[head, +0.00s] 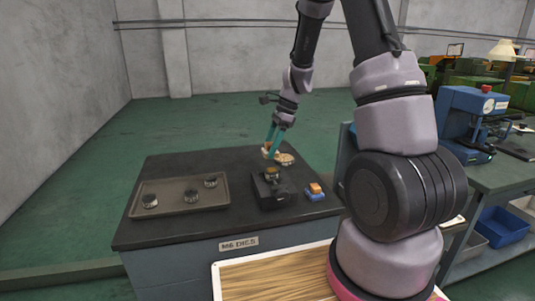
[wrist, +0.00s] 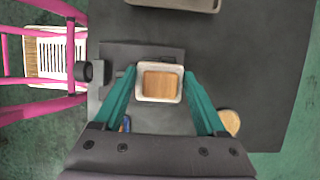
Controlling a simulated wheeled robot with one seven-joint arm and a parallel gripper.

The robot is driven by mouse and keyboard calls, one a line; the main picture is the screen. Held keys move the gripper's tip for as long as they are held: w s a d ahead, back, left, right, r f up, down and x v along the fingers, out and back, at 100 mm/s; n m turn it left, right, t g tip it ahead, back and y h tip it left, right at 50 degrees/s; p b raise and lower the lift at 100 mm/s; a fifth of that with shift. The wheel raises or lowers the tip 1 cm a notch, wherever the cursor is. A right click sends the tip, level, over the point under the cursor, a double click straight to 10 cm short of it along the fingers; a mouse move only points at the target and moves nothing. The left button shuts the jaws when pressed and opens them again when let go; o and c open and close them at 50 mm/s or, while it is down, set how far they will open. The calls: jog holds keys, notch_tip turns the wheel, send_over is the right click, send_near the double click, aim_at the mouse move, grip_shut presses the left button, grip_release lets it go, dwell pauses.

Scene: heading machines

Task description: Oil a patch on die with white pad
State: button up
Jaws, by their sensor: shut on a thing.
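My gripper (head: 270,147) is shut on the white pad (wrist: 141,96), a square white block with a wooden top (wrist: 160,84). In the head view the pad (head: 266,152) hangs over the dark bench. The black holder (head: 263,194) sits below, with a die (head: 271,175) on top. In the wrist view the pad is over the holder and hides the die. In the head view a gap shows between pad and die.
A tray (head: 165,208) with three dark dies lies at the bench's left. A blue block with an orange top (head: 315,192) is right of the holder. A tan round piece (head: 286,159) lies behind. The bench (head: 150,238) is labelled M6 DIES.

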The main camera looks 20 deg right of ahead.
jog(key=shift+r, duration=1.9)
